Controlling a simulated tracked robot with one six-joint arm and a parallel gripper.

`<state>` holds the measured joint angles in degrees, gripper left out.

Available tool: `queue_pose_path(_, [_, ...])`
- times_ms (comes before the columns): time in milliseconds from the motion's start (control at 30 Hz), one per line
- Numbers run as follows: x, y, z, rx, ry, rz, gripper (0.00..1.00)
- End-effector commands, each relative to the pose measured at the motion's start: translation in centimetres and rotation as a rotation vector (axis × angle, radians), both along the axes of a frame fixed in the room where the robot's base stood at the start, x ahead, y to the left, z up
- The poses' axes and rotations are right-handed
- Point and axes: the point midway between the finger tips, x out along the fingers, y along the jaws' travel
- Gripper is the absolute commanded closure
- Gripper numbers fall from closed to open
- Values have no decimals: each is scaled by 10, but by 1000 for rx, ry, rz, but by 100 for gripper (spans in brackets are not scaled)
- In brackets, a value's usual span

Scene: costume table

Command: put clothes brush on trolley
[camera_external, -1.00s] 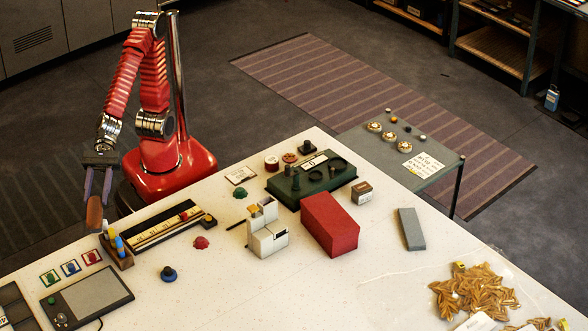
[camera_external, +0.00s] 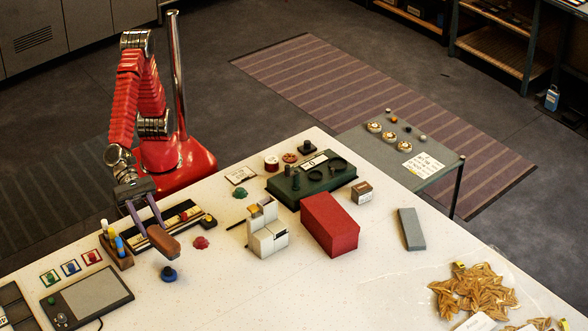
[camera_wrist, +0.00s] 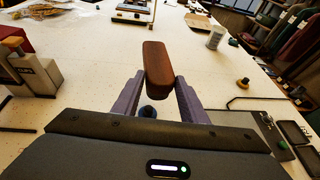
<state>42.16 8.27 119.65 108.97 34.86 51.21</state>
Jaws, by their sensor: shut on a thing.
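The clothes brush, a brown block-like body (camera_external: 163,242), is held between the purple fingers of my gripper (camera_external: 150,226). It is raised over the left part of the white table, above and behind a dark blue knob (camera_external: 168,274). In the wrist view the brush (camera_wrist: 157,66) sticks out forward from between the fingertips (camera_wrist: 160,88). What looks like the trolley, a grey-green low stand (camera_external: 436,184), is beyond the table's far edge at the right. It bears several round pieces, small balls and a white paper.
A red box (camera_external: 330,224), white blocks (camera_external: 267,240) and a green case (camera_external: 311,180) stand mid-table. A pen holder (camera_external: 118,251) is left of the brush. A grey block (camera_external: 411,229) lies at the right. The front middle of the table (camera_external: 290,295) is clear.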

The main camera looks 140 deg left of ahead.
Motion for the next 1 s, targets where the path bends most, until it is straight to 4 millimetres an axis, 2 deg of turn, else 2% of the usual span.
queue_pose_path(100, [30,25,-11,5,8,104,85])
queue_pose_path(200, [49,44,-20,8,15,182,85])
queue_pose_path(333, [66,63,-29,14,23,254,85])
queue_pose_path(500, [73,73,-33,14,26,289,85])
queue_pose_path(833, [72,72,-34,16,26,289,85])
queue_pose_path(1000, [72,72,-53,19,29,287,85])
